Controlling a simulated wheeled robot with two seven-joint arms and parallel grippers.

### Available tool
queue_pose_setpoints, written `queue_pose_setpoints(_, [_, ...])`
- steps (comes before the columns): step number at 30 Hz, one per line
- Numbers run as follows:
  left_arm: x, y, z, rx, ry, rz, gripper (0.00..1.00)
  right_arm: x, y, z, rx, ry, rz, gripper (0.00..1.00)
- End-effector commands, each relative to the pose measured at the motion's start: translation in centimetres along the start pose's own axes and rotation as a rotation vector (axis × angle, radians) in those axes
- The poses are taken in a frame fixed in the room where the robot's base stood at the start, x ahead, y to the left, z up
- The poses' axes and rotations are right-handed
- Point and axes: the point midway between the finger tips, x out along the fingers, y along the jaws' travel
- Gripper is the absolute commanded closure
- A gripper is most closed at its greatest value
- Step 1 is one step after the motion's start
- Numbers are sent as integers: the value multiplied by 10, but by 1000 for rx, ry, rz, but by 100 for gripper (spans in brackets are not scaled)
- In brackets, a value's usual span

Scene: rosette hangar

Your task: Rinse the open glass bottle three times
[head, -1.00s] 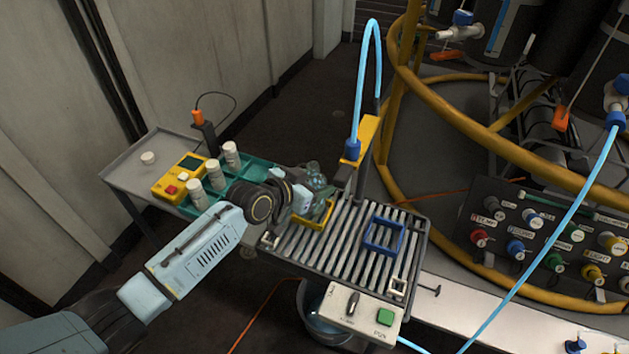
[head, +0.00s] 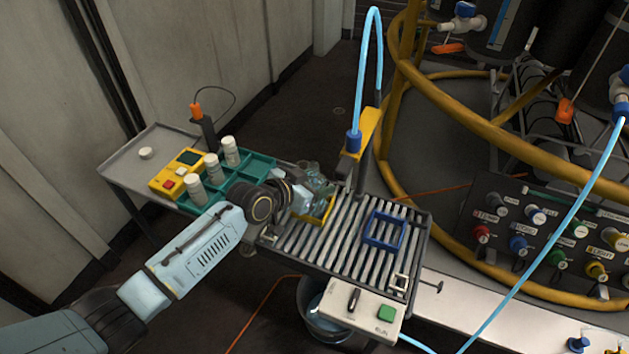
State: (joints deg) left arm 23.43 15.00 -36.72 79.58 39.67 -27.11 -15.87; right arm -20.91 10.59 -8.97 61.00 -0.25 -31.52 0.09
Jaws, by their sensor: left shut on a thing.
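A clear glass bottle (head: 321,187) is at the left of the slatted rack (head: 340,240), by the yellow square frame (head: 329,211). My left gripper (head: 308,194) is shut on the bottle; its fingers are largely hidden by my wrist. I cannot tell whether the bottle touches the slats. A blue hose (head: 360,70) arches down to a blue nozzle (head: 353,141) on a yellow bracket, just above and right of the bottle. My right gripper is not in view.
Several white-capped bottles (head: 231,151) stand in a green tray (head: 262,165) beside a yellow meter (head: 178,174). A blue square frame (head: 385,230) lies on the rack. A control box (head: 357,309) with a green button is at the front, above a bucket (head: 322,322).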

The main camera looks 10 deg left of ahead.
Motion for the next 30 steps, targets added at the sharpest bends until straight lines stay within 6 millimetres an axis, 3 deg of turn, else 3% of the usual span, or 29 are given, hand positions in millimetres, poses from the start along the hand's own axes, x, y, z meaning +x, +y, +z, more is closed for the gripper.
queue_pose_setpoints(30, [4,-1,8,0,3,-1,73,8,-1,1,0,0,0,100])
